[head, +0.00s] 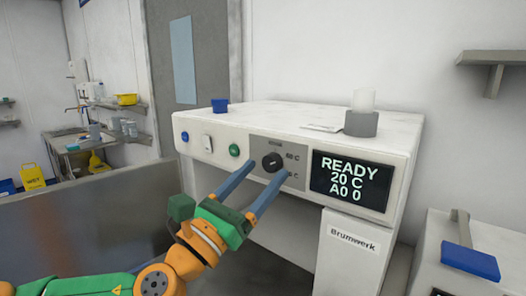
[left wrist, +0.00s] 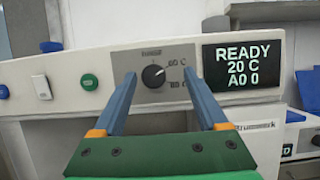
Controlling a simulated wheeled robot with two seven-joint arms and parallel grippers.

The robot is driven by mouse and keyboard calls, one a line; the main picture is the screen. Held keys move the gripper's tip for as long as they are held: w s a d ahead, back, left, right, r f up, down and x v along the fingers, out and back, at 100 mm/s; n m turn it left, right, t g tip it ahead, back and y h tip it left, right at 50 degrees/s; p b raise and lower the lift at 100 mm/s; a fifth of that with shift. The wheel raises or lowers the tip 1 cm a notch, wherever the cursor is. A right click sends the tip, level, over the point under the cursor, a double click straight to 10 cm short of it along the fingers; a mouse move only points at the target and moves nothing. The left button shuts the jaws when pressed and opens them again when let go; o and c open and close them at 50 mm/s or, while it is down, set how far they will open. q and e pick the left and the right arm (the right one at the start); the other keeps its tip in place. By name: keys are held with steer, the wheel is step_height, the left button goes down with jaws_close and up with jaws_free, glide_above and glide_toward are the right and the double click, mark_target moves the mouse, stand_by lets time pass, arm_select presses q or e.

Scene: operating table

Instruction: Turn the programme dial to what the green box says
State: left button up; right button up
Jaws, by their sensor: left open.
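The programme dial (head: 272,162) is a round black knob on a grey panel on the front of the white machine. In the left wrist view the dial (left wrist: 153,76) has a white mark that seems to point to the upper right, towards the label 60 C (left wrist: 177,61). A lower label is partly hidden by a finger. My left gripper (head: 268,168) is open, its two blue fingers on either side of the dial; contact cannot be told. The display (head: 350,181) reads READY, 20 C, A0 0. I see no clear green box. My right gripper is not in view.
A green button (head: 234,150), a white switch (head: 207,142) and a blue button (head: 185,136) are left of the dial. A blue cup (head: 219,105) and a grey holder (head: 361,123) stand on top of the machine. A blue object (head: 470,262) lies at the lower right.

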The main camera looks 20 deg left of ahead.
mark_target(267, 168)
arm_select(q)
steer(key=w, duration=0.3)
steer(key=shift+w+d+f, duration=0.1)
steer(key=shift+f, duration=0.1)
steer(key=shift+w+f, duration=0.1)
steer(key=shift+a, duration=0.25)
steer(key=shift+s, duration=0.35)
steer(key=shift+c, duration=1.4)
steer(key=shift+d+r, duration=0.1)
steer(key=shift+r, duration=0.1)
jaws_close()
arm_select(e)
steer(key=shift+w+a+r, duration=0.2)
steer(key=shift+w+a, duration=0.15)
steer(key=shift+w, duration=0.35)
